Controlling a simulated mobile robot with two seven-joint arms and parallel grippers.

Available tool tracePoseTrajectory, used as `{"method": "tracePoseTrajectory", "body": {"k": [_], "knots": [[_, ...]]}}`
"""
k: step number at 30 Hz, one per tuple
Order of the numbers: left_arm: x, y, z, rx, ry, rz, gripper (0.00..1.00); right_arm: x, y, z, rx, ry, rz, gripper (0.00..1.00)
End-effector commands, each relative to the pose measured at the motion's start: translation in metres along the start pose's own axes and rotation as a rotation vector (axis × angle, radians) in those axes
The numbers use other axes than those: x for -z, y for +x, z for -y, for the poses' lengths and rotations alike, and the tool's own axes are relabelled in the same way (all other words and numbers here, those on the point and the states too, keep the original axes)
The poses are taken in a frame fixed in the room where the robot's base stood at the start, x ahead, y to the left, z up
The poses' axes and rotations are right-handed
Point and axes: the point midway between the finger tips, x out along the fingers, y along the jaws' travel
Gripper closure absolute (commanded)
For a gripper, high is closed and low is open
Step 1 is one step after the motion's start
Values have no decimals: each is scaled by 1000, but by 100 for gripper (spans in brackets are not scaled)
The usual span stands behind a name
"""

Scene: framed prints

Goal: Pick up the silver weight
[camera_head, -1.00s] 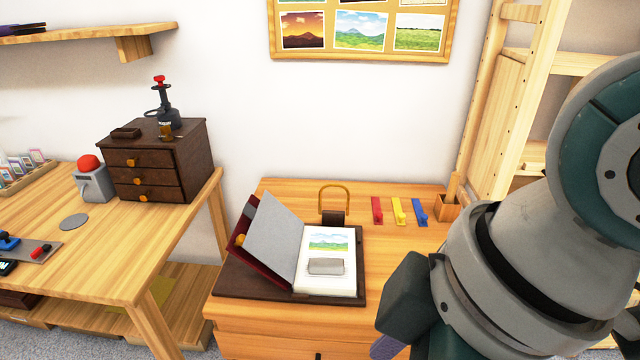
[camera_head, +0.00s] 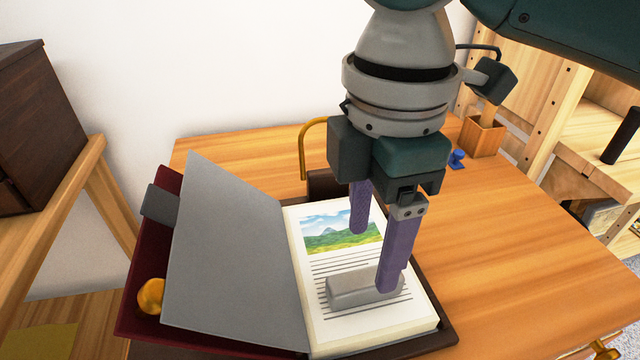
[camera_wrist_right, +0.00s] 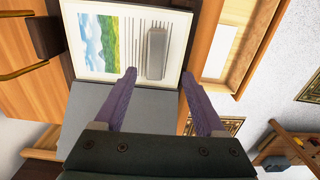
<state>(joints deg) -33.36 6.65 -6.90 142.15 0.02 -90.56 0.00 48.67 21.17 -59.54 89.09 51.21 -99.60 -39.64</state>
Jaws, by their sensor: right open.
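The silver weight (camera_head: 350,291) is a small grey bar lying on the printed right page of an open book (camera_head: 370,327). My right gripper (camera_head: 373,260) is open and empty, its two purple fingers pointing down over the page. In the head view one finger overlaps the right end of the weight; I cannot tell whether they touch. In the right wrist view the weight (camera_wrist_right: 157,52) lies just beyond the fingertips (camera_wrist_right: 158,74), roughly centred between them. My left gripper is not in view.
The book's grey raised leaf (camera_head: 235,260) leans up at the left. A golden handle (camera_head: 304,145) stands behind the book. A wooden pen box (camera_head: 484,137) and a blue item (camera_head: 457,159) sit at the back right. The wooden tabletop (camera_head: 520,250) right of the book is clear.

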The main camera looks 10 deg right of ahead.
Motion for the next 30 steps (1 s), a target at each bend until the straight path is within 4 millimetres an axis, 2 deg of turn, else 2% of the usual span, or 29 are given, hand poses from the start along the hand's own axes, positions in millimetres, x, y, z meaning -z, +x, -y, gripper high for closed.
{"method": "tracePoseTrajectory", "body": {"k": [5,13,22,23,30], "knots": [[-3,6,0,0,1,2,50,-1,18,-1,0,0,1,28],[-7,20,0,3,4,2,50,-4,58,-5,0,0,0,28],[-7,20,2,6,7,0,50,-5,63,-5,-3,-1,0,28],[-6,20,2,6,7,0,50,-5,63,-5,-3,-1,0,29],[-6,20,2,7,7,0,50,-5,63,-5,-2,0,0,56]]}}
